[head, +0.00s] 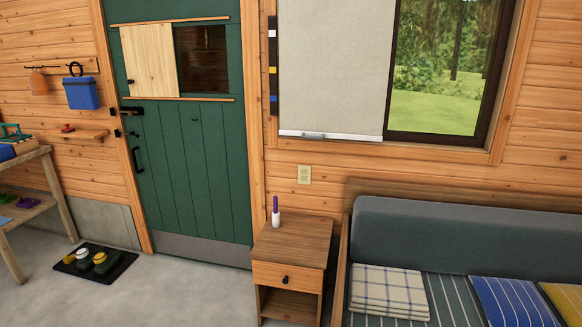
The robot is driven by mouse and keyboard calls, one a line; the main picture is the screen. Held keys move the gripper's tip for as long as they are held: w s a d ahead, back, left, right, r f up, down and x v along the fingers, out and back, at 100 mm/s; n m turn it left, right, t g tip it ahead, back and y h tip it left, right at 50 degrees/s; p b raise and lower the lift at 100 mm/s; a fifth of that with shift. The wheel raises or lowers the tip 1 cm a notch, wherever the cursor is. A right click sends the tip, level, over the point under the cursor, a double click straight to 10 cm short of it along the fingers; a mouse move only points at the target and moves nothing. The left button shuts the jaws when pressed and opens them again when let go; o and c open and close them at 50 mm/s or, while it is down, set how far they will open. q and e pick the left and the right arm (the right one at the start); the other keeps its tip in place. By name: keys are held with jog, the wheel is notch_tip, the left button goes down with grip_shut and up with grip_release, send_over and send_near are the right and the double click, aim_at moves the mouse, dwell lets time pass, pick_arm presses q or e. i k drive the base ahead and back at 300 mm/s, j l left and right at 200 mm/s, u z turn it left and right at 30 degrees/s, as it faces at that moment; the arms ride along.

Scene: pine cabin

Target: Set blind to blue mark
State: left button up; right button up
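A pale roller blind (335,65) hangs over the left part of the window. Its white bottom bar (325,136) sits near the window's lower edge, with a small darker part at its middle. A dark strip (273,85) runs down the left window frame. It carries a white mark (272,34), a yellow mark (272,70) and a blue mark (273,99). The bottom bar is lower than the blue mark, a little below the strip's end. Neither of my grippers shows in the head view.
A wooden nightstand (294,243) with a purple-topped white bottle (275,213) stands below the window. A cushioned bench (450,240) fills the right. A green door (190,150) is at left. Grey floor (185,290) is clear in front of the door.

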aim_at(304, 135)
jog(key=i+j+z, duration=0.3)
jog(key=i, duration=0.15)
jog(key=i+j+z, duration=0.55)
jog(key=i+j, duration=0.25)
jog(key=i+j+z, duration=0.3)
jog(key=j, duration=0.25)
jog(key=i+j+z, duration=0.3)
jog(key=j, duration=0.35)
jog(key=i+l, duration=0.05)
